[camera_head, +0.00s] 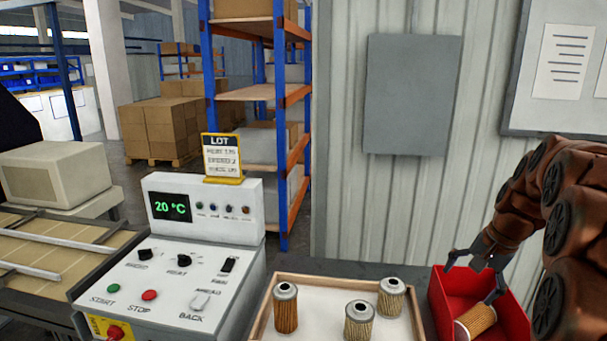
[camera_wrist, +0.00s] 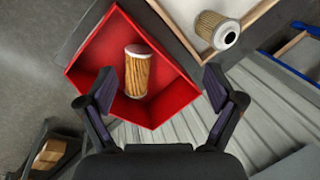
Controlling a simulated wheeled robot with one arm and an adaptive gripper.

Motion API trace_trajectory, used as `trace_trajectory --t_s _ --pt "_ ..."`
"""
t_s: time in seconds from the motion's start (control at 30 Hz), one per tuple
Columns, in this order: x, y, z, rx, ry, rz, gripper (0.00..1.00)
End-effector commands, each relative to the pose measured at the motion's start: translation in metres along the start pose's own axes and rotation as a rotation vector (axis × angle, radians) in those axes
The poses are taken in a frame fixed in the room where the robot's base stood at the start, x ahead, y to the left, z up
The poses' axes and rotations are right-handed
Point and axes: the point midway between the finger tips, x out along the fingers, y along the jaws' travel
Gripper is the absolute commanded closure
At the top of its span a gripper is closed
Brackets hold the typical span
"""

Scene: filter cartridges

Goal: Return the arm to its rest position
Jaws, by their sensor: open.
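My gripper (camera_head: 474,277) is open and empty above the red bin at the right of the head view. In the wrist view its two fingers (camera_wrist: 158,92) stand wide apart, with the bin below them. The red bin (camera_head: 511,310) holds one filter cartridge (camera_head: 474,319) with orange-brown pleats, lying on its side. The same cartridge shows in the wrist view (camera_wrist: 137,75), between the fingers in the picture but not gripped. My brown arm comes in from the right edge of the head view.
A wooden-edged tray (camera_head: 264,312) holds an orange-brown cartridge (camera_head: 285,308) and two paler ones (camera_head: 359,321), (camera_head: 391,298), all upright. A control panel (camera_head: 170,285) reading 20 °C stands left of it, with a yellow lot sign (camera_head: 222,156) on top. A corrugated wall is behind.

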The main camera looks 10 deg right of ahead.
Motion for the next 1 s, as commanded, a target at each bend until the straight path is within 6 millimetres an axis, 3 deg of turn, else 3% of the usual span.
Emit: trace_trajectory --t_s 0.03,0.2,0.47,0.6,0.8,1.0 --pt "0.002 -0.009 0.026 -0.053 -0.018 0.015 0.08" --pt "0.011 -0.021 0.098 -0.216 -0.07 0.069 0.08" --pt "0.023 -0.009 0.203 -0.467 -0.141 0.154 0.08" --pt "0.03 0.01 0.253 -0.602 -0.177 0.199 0.08" --pt "0.038 0.05 0.313 -0.794 -0.22 0.261 0.08" --pt "0.046 0.088 0.349 -0.937 -0.254 0.31 0.08"
